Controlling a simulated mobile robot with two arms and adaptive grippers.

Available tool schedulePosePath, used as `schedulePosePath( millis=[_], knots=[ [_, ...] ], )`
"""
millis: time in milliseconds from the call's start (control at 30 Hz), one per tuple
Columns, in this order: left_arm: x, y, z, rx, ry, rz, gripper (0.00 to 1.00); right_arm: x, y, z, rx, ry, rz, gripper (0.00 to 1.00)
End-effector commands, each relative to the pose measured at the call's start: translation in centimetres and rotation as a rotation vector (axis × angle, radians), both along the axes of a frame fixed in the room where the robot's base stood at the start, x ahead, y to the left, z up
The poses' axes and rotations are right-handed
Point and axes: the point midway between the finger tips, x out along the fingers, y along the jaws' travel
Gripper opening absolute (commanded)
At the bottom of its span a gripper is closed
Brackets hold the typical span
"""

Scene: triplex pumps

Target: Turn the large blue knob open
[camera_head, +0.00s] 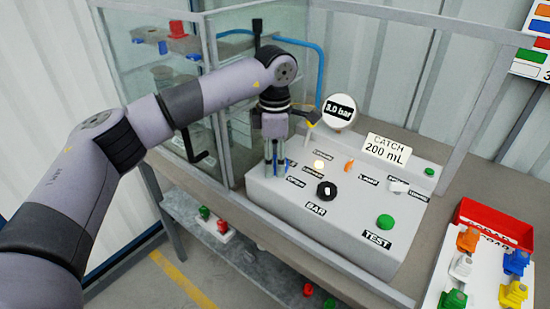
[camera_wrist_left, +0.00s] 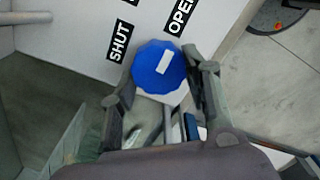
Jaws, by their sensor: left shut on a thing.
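The large blue knob (camera_wrist_left: 152,80) shows in the left wrist view as a round, faceted knob with a white bar on its face. The SHUT label (camera_wrist_left: 118,42) is at its upper left and the OPEN label (camera_wrist_left: 180,16) above it to the right. The white bar is tilted, its upper end leaning right. My left gripper (camera_wrist_left: 160,82) is shut on the knob, one finger on each side. In the head view my left gripper (camera_head: 276,172) points down at the left end of the grey control panel (camera_head: 340,225). The knob is mostly hidden there. My right gripper is not in view.
The panel also carries a black BAR knob (camera_head: 326,190), a green TEST button (camera_head: 385,221), an orange lever (camera_head: 349,165) and a gauge (camera_head: 339,111) reading 3.0 bar. Glass panes (camera_head: 215,110) stand close behind and left of my gripper. A red bin (camera_head: 492,224) is at right.

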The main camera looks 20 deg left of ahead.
Motion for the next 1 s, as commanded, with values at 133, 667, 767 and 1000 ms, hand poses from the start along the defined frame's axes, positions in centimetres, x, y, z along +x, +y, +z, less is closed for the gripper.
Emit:
schedulePosePath(
  millis=[133, 667, 767, 1000],
  knots=[
    [0.0, 0.0, 0.1, 0.0, -0.003, -0.002, 0.16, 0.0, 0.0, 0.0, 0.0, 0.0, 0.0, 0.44],
    [0.0, 0.0, 0.0, 0.0, -0.001, 0.0, 0.64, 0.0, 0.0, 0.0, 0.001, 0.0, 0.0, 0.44],
    [0.0, 0.0, 0.1, 0.0, -0.001, 0.0, 0.64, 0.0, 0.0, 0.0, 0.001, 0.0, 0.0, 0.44],
    [0.1, -0.1, 2.7, -0.002, -0.005, -0.001, 0.64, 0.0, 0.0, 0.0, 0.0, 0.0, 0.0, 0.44]
  ],
)
